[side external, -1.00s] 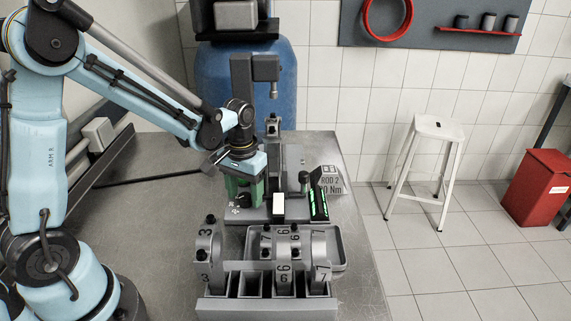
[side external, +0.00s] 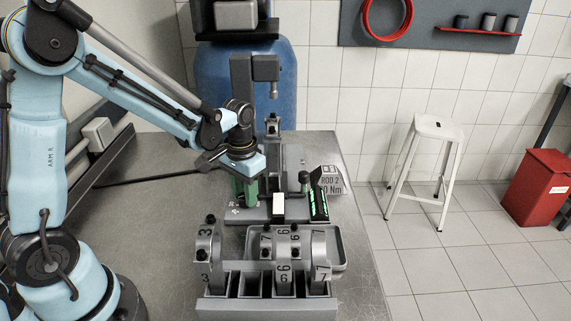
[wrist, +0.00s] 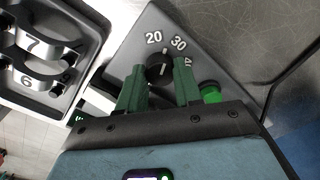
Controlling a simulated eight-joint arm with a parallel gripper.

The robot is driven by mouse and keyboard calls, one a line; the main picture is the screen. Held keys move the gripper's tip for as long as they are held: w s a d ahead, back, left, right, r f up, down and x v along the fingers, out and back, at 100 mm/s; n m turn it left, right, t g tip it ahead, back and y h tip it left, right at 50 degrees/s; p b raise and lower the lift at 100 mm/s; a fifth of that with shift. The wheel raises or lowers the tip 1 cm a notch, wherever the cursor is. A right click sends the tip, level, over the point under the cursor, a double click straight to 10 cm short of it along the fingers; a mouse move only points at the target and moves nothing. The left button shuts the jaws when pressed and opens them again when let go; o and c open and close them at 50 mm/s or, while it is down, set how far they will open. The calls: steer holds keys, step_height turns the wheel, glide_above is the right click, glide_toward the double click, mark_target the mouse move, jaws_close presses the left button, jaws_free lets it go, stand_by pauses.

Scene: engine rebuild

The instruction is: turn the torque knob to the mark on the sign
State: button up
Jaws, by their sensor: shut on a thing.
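The torque knob (wrist: 158,66) is black with a white line. It sits on a grey sloped panel beside a dial printed 20, 30 and a partly hidden 40. The line's exact setting is too small to read surely. My gripper (wrist: 160,68) has its green fingers on both sides of the knob in the wrist view, shut on it. In the side view my gripper (side external: 245,192) points down at the box and hides the knob. The sign (side external: 332,185) behind the box reads "ROD 2" and a figure ending in "0 Nm"; its first digit is hidden.
A green button (wrist: 210,92) sits close to the right finger. A lit green display (side external: 318,200) stands on the box's right. The rack of numbered rods and caps (side external: 265,283) and a grey tray (side external: 338,240) lie in front.

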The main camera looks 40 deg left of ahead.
stand_by(0.3)
steer(key=o, duration=1)
steer(key=shift+o, duration=0.2)
step_height(320, 180, up, 12)
steer(key=shift+d, duration=0.15)
